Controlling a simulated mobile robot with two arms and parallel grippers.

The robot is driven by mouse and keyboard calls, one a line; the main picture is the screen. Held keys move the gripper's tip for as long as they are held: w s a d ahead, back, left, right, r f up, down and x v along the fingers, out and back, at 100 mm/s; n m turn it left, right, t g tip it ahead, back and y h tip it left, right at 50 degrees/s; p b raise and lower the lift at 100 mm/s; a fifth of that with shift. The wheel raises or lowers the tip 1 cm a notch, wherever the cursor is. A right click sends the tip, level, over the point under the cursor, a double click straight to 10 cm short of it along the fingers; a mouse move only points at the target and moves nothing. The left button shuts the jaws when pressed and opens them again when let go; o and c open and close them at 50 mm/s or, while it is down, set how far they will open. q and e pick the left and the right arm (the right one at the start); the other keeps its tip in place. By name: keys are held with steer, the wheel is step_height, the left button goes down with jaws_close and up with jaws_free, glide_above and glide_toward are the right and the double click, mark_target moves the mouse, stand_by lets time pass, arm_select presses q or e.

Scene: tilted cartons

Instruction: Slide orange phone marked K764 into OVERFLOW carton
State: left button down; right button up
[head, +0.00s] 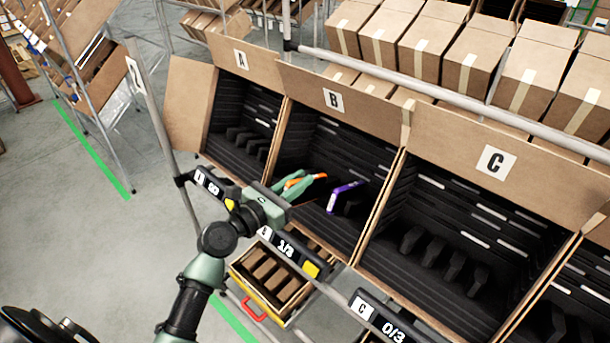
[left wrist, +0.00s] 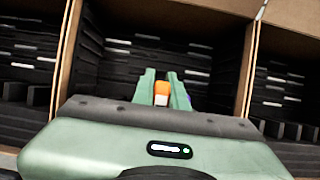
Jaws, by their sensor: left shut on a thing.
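My left gripper (head: 300,182) is shut on an orange phone (head: 318,176), in front of the mouth of carton B (head: 305,78). In the left wrist view, the orange phone (left wrist: 161,93) shows between the two green fingers (left wrist: 163,82). Its K764 marking cannot be read. A purple phone (head: 342,196) stands tilted in carton B, just right of the gripper. No carton in view shows a readable OVERFLOW label. My right gripper is not in view.
Carton A (head: 240,62) is at the left and carton C (head: 490,150) at the right, both with dark slotted inserts and no phone seen. A yellow-edged tote (head: 246,288) with a red handle sits below.

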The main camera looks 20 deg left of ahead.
mark_target(288, 182)
arm_select(q)
steer(key=shift+s+a+r+p, duration=0.3)
steer(key=shift+s+r+p, duration=0.2)
steer(key=shift+s, duration=0.35)
steer(key=shift+s+a+r+p, duration=0.35)
steer(key=shift+s+r, duration=0.25)
steer(key=shift+s, duration=0.2)
